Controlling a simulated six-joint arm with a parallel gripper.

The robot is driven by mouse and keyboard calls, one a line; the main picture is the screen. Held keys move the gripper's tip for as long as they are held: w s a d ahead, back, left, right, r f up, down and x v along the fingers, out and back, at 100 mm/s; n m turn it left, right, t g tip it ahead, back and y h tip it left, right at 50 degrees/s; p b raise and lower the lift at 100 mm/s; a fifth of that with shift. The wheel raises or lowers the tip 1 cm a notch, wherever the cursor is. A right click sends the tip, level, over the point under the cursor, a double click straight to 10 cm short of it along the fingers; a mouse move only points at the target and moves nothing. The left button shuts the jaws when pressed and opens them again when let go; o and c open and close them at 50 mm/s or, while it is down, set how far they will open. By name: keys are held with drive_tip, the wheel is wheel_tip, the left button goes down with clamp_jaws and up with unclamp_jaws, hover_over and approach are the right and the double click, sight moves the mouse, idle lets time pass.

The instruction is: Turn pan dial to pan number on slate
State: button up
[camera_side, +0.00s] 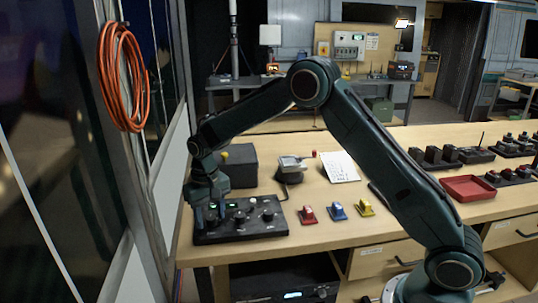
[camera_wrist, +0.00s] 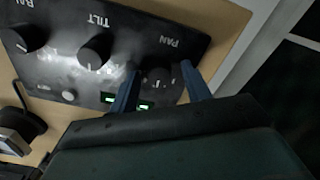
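A black control panel (camera_side: 245,231) lies at the bench's left front; it also fills the upper left of the wrist view (camera_wrist: 40,68). Its pan dial (camera_wrist: 158,78), labelled PAN, is a dark knob with a pale mark. The tilt dial (camera_wrist: 95,51) and another dial (camera_wrist: 27,37) stand beside it. My gripper (camera_wrist: 160,80) is open, pointing down, one finger on each side of the pan dial, with small gaps visible. In the side view my gripper (camera_side: 210,210) covers that dial.
Red (camera_side: 308,214), blue (camera_side: 338,211) and yellow (camera_side: 365,207) small blocks sit right of the panel. A dark box (camera_side: 238,165) and a white sheet (camera_side: 339,167) lie behind. A red tray (camera_side: 468,188) is farther right. A wall stands close on the left.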

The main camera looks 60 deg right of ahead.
sight(211, 217)
wheel_tip(211, 217, up, 14)
idle(1.0)
